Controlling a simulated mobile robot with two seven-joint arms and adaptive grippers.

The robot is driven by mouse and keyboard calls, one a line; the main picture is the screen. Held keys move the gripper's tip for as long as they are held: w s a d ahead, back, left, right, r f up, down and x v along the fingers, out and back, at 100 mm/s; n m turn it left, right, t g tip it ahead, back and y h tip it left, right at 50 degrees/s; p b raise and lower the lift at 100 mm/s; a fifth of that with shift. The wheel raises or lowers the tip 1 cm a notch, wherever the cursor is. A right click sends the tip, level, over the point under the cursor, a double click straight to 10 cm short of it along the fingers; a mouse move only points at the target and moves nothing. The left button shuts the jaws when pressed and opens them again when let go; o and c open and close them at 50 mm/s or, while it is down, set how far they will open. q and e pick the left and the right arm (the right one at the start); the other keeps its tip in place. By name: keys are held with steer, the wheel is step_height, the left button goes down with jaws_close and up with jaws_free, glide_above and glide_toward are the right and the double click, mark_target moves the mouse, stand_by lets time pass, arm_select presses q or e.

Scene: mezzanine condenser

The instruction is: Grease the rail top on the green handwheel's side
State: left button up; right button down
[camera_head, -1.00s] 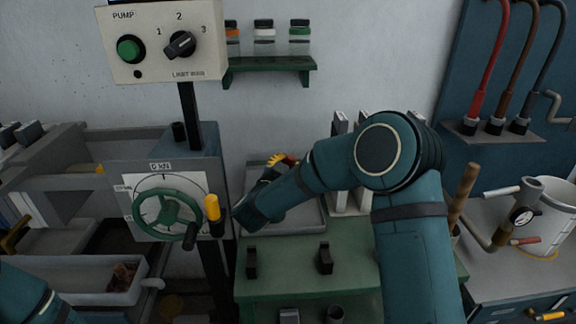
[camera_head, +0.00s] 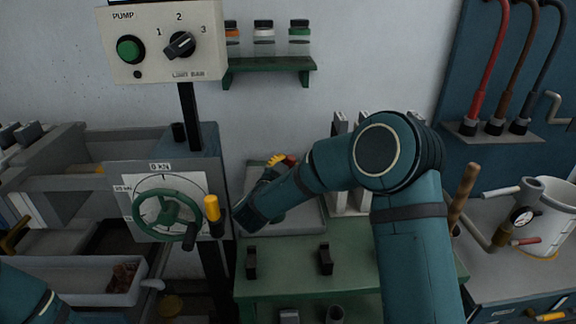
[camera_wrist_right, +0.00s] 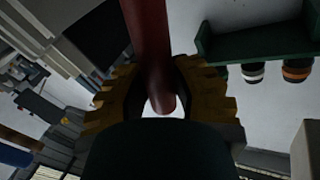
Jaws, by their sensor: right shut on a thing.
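The green handwheel (camera_head: 167,215) is mounted on the front of a grey machine with a dial, at the left in the head view. Grey rail-like beams (camera_head: 65,183) run left of it; I cannot tell which is the rail to grease. My right gripper (camera_head: 279,160) is behind the wrist, above the back of the green bench, right of the handwheel. Its yellow fingers are shut on a dark red rod, seen at its edge (camera_head: 291,160) and in the right wrist view (camera_wrist_right: 150,40). The rod's far end is hidden. My left gripper is out of view; only its arm shows.
A grey tray (camera_head: 307,221) lies on the green bench (camera_head: 290,270) beneath my right arm. A yellow-handled lever (camera_head: 212,208) stands right of the handwheel. A control box (camera_head: 165,45) and a jar shelf (camera_head: 270,64) are above. A white pot (camera_head: 556,215) is at the right.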

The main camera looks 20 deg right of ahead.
steer(key=shift+r+p, duration=2)
steer(key=shift+r, duration=1.45)
